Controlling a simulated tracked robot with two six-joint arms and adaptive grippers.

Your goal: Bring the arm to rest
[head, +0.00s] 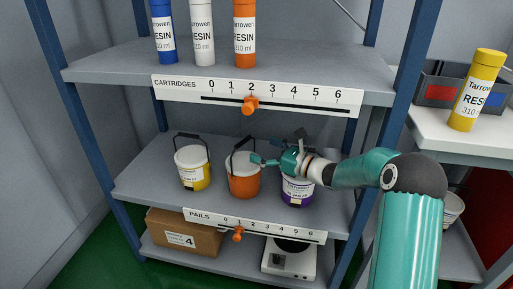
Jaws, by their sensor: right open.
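My right arm (405,215) reaches in from the right across the shelf unit. Its teal right gripper (258,159) is over the middle shelf, open, with its fingers pointing left. The fingertips overlap the upper part of an orange pail (243,184) and its dark handle; I cannot tell whether they touch. A yellow pail with a white lid (194,172) stands upright to the left, clear of the gripper. My left gripper is not in view.
The top shelf (120,62) holds blue, white and orange cartridges. Its scale's orange slider (250,105) is at 2; the pails slider (238,234) is near 1. Below are a cardboard box (183,236) and a white device (290,258). A yellow cartridge (477,90) stands on the right bench.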

